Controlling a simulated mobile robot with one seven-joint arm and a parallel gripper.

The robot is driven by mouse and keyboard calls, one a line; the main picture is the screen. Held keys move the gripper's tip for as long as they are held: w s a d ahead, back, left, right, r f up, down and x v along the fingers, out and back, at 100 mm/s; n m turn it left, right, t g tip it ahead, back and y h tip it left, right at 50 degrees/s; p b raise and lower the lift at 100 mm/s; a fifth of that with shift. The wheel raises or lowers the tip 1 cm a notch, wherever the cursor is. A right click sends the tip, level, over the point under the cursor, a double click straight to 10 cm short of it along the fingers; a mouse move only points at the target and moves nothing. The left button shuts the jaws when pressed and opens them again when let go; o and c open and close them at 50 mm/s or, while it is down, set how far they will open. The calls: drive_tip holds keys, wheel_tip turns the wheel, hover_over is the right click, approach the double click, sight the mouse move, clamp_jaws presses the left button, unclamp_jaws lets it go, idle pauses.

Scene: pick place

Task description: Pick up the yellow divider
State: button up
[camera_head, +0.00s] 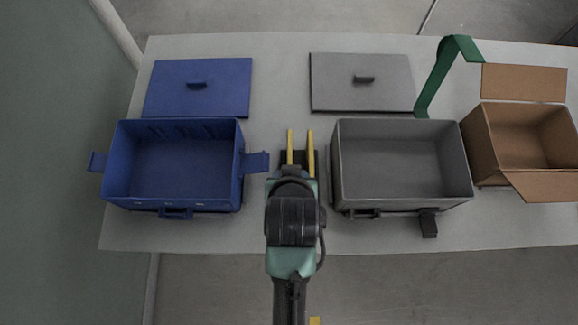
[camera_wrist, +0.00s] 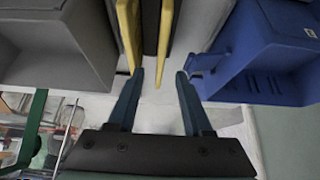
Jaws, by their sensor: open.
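The yellow divider (camera_head: 310,152) shows in the head view as two upright yellow strips around a dark block, between the blue bin and the grey bin. In the wrist view it shows as two yellow strips (camera_wrist: 165,35) reaching down from the top edge, with a dark grey face between them. My gripper (camera_wrist: 160,76) is open and empty. Its two dark teal fingers lie just below the strips in the wrist view; whether they touch is unclear. In the head view my wrist hides the fingers and the divider's near part.
A blue bin (camera_head: 108,180) stands left and a grey bin (camera_head: 466,165) right, close on both sides. Behind them lie a blue lid (camera_head: 165,85) and a grey lid (camera_head: 335,92). A green strip (camera_head: 437,78) and an open cardboard box (camera_head: 482,150) are farther right.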

drive_tip(key=x, duration=0.5)
drive_tip(key=shift+w+d+f, duration=0.1)
drive_tip(key=shift+w+f, duration=0.1)
drive_tip(key=shift+a+x, duration=0.2)
drive_tip(key=shift+x, duration=2.8)
drive_tip(key=shift+s, duration=0.1)
clamp_jaws()
